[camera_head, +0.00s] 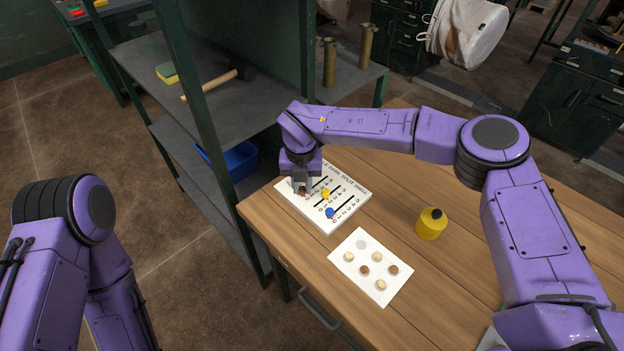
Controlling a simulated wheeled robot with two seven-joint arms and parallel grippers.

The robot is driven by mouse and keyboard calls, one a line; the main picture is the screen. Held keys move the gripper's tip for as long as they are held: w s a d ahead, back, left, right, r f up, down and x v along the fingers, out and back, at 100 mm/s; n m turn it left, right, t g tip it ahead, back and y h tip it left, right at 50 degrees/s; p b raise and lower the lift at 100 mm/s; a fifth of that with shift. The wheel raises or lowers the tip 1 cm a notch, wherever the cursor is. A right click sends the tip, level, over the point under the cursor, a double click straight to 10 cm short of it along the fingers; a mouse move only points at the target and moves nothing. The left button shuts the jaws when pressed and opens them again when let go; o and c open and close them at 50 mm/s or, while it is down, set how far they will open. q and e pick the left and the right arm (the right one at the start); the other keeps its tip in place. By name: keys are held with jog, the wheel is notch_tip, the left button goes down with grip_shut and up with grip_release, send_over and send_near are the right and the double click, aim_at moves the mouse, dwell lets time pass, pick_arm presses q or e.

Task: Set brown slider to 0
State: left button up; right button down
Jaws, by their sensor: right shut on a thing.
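The white slider board (351,211) lies on the wooden table near its left edge. It has printed tracks with number scales that are too small to read surely. My right gripper (302,187) reaches down over the board's left part and is shut on the brown slider (302,190), which is mostly hidden by the fingers. The yellow slider (325,194) and the blue slider (330,212) sit on the neighbouring tracks, just right of and below the gripper. My left arm shows at the left, but its gripper is out of view.
A white board with several round knobs (385,292) lies in front of the slider board. A yellow container (431,224) stands to the right on the wooden table (430,285). A metal shelf (219,108) behind holds a hammer (215,83) and a sponge (167,72).

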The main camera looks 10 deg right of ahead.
aim_at(301, 189)
jog(key=shift+s+f, duration=0.1)
jog(key=c, duration=1.1)
grip_release()
jog(key=shift+a, duration=0.15)
jog(key=shift+o, duration=0.6)
jog(key=shift+a, duration=0.15)
notch_tip(301, 189, up, 11)
jog(key=b, duration=0.2)
jog(key=shift+f, duration=0.2)
